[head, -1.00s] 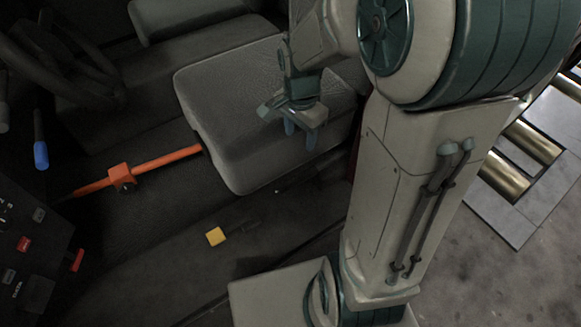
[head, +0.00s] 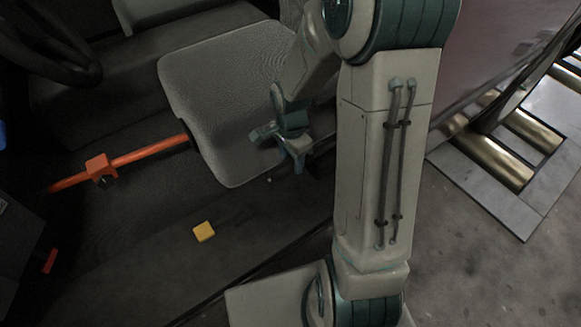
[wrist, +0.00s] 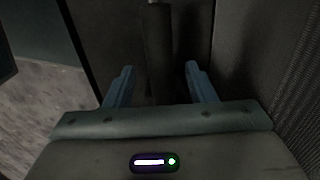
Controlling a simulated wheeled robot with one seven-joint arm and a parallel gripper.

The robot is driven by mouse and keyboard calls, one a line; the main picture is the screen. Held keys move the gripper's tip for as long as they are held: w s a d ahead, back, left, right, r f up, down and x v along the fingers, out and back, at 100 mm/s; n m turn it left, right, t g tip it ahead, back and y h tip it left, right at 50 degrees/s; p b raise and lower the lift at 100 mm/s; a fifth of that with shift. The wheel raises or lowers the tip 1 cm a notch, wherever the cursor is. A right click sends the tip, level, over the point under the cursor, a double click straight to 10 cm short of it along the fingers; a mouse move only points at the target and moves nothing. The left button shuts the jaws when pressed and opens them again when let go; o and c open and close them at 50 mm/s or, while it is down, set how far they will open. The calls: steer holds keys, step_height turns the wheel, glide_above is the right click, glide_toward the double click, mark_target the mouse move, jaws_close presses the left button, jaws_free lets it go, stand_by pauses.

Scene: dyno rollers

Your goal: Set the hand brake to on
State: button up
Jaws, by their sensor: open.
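My gripper (head: 292,158) is open, beside the front right part of the grey seat, pointing down. In the wrist view, its two blue fingers (wrist: 159,70) are apart with nothing between their tips that I can see held. A dark upright bar (wrist: 157,40) stands beyond the fingertips, roughly centred in the gap. It looks like the hand brake lever, but it is dim and I cannot tell its setting. In the head view no lever can be made out; the gripper and arm cover that area.
The grey seat (head: 225,100) is left of my gripper. An orange bar with a clamp (head: 97,167) runs from the seat to the left. A yellow block (head: 204,231) lies on the dark floor. The steering wheel (head: 50,50) is upper left. Rollers (head: 505,160) lie outside at right.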

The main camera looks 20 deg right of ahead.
steer(key=shift+f+b, duration=0.3)
steer(key=shift+f, duration=0.95)
